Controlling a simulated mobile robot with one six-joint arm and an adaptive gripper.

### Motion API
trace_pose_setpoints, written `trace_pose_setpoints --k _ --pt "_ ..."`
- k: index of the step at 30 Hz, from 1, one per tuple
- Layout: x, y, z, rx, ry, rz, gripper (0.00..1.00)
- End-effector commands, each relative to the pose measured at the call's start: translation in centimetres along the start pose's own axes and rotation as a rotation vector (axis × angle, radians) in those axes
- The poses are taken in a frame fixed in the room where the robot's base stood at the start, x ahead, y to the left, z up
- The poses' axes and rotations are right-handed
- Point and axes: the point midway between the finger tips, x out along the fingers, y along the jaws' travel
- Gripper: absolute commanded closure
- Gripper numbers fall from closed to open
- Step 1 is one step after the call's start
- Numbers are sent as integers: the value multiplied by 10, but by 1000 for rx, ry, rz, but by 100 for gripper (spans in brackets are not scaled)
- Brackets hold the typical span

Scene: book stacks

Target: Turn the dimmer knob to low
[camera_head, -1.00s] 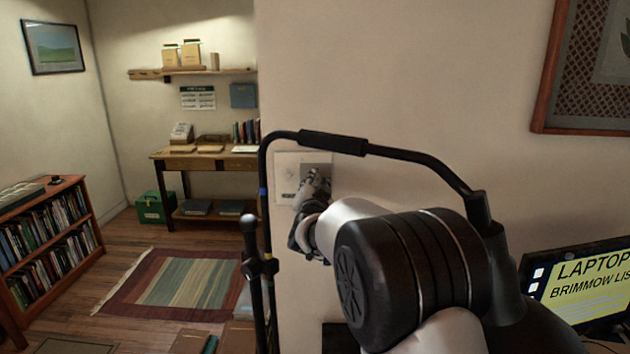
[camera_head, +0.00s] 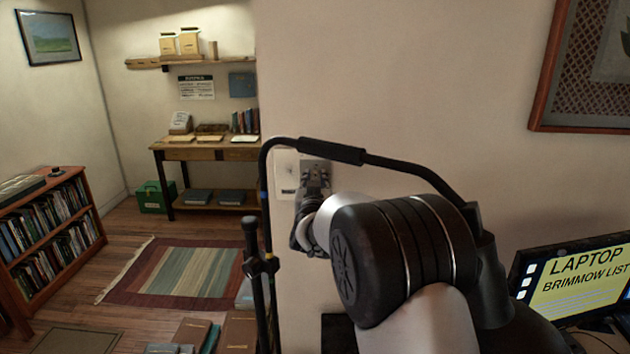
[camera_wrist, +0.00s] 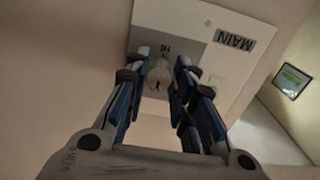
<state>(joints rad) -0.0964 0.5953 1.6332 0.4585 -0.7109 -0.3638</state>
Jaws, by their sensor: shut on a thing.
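The dimmer knob (camera_wrist: 160,76) is a pale round knob with a small dark mark. It sits on the wall plate (camera_wrist: 200,20), near a printed "HI" and beside a section labelled "MAIN". My gripper (camera_wrist: 160,82) is at the plate in the wrist view, its two blue-and-black fingers on either side of the knob and shut on it. In the head view my gripper (camera_head: 314,178) is against the right part of the wall plate (camera_head: 287,170). There the knob is hidden behind the gripper. The knob's exact setting is hard to read.
A laptop screen (camera_head: 575,283) stands at the lower right, beside my arm. A framed picture (camera_head: 580,70) hangs above it. To the left are a bookshelf (camera_head: 45,230), a rug (camera_head: 180,270) and a desk (camera_head: 205,152). Books (camera_head: 190,333) lie on the floor near the wall.

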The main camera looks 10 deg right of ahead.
Motion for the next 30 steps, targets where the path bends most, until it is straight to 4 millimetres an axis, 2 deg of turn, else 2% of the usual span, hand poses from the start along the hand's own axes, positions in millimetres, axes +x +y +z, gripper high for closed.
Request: trace_pose_setpoints --k 13,14,15,22,30 --pt "0 0 1 -10 -1 0 100" --pt "0 0 1 -10 -1 0 76" --pt "0 0 1 -10 -1 0 73" --pt "0 0 0 -9 -1 0 57" --pt "0 0 0 -9 0 0 57"
